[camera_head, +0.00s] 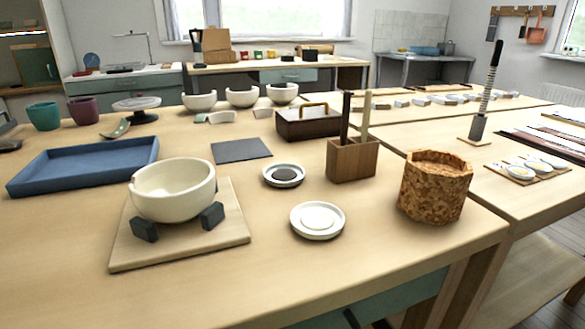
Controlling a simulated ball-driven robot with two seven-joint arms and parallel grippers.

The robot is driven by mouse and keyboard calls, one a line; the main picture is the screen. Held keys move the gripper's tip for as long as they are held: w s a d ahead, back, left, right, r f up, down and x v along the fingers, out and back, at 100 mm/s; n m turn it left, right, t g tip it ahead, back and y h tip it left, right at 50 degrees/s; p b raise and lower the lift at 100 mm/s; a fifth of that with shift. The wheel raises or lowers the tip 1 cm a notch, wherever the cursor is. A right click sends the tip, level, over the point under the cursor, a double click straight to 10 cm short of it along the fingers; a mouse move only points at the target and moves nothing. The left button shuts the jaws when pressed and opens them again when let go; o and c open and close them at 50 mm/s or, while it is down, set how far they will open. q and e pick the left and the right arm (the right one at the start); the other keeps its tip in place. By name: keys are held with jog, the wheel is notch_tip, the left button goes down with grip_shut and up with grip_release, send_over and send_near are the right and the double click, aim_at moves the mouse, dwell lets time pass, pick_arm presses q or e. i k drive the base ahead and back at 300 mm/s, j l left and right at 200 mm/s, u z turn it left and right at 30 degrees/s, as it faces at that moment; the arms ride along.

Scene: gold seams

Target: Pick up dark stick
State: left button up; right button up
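A dark stick (345,118) stands upright in a small wooden holder block (353,163) near the middle of the table. Its lower end is hidden inside the holder. A lighter tan stick (365,117) stands beside it in the same holder, a little to the right. Neither of my grippers is in view.
A cork-like pot (434,188) stands right of the holder. A white dish (317,220) and a dish with dark contents (284,175) lie in front and left. A lidded brown box (308,122) stands behind. A cream bowl (172,188) sits at left.

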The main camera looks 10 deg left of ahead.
aim_at(346, 95)
jog(key=i+l+u, duration=0.7)
jog(key=l+u, duration=0.25)
